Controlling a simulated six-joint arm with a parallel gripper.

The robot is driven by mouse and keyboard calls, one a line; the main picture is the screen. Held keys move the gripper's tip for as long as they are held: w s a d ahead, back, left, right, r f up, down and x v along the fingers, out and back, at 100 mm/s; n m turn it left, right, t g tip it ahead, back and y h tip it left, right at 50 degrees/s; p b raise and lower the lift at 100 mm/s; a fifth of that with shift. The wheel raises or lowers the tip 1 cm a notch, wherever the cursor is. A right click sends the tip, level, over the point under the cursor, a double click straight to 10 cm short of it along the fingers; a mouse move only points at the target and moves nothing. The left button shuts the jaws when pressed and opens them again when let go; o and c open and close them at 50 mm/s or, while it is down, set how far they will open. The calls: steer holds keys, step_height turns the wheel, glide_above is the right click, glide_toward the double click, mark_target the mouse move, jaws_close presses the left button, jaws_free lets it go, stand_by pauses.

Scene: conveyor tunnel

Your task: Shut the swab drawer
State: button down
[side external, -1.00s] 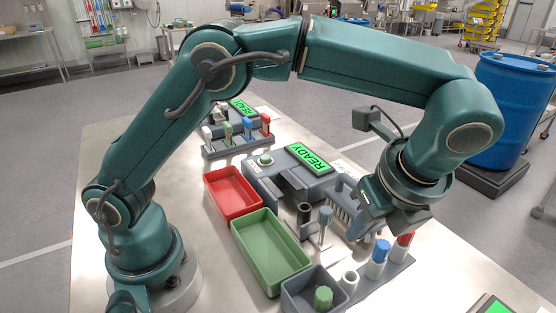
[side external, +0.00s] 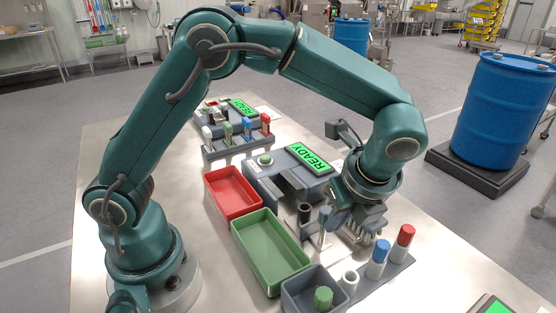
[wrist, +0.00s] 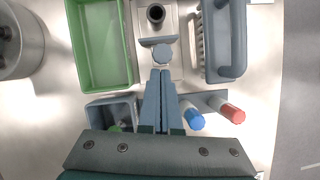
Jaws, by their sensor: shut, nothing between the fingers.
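The grey machine (side external: 280,170) with a green READY screen stands mid-table. Near its front, a pale metal tray that looks like the swab drawer (wrist: 143,28) is out, carrying a black hollow socket (wrist: 155,14) and an upright grey post with a round top (wrist: 162,53). The post also shows in the side view (side external: 325,216). My gripper (wrist: 161,73) is shut and empty, with its fingertips close to the post's near side. I cannot tell whether they touch it. In the side view my gripper (side external: 336,220) partly covers this area.
A green tray (side external: 268,250) and a red tray (side external: 232,192) lie left of the drawer. A grey box (wrist: 112,106) is near left. Blue-capped (side external: 378,258) and red-capped (side external: 404,243) tubes stand near right.

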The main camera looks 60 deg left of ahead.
steer(key=a, duration=0.9)
steer(key=shift+a, duration=0.2)
steer(key=d, duration=0.3)
steer(key=d+r, duration=0.1)
steer(key=d, duration=0.1)
steer(key=shift+s, duration=0.35)
step_height(320, 180, up, 12)
steer(key=s+f+n, duration=0.1)
steer(key=s, duration=0.1)
steer(key=s+a+r+n+t+h, duration=0.2)
steer(key=s+a+n, duration=0.1)
steer(key=s+n, duration=0.15)
steer(key=s+d+f+n+t+h, duration=0.1)
steer(key=s+f+n, duration=0.4)
steer(key=n, duration=0.9)
steer(key=shift+f+n+t+h, duration=0.35)
steer(key=shift+f+t+h, duration=0.1)
steer(key=shift+t+h, duration=0.3)
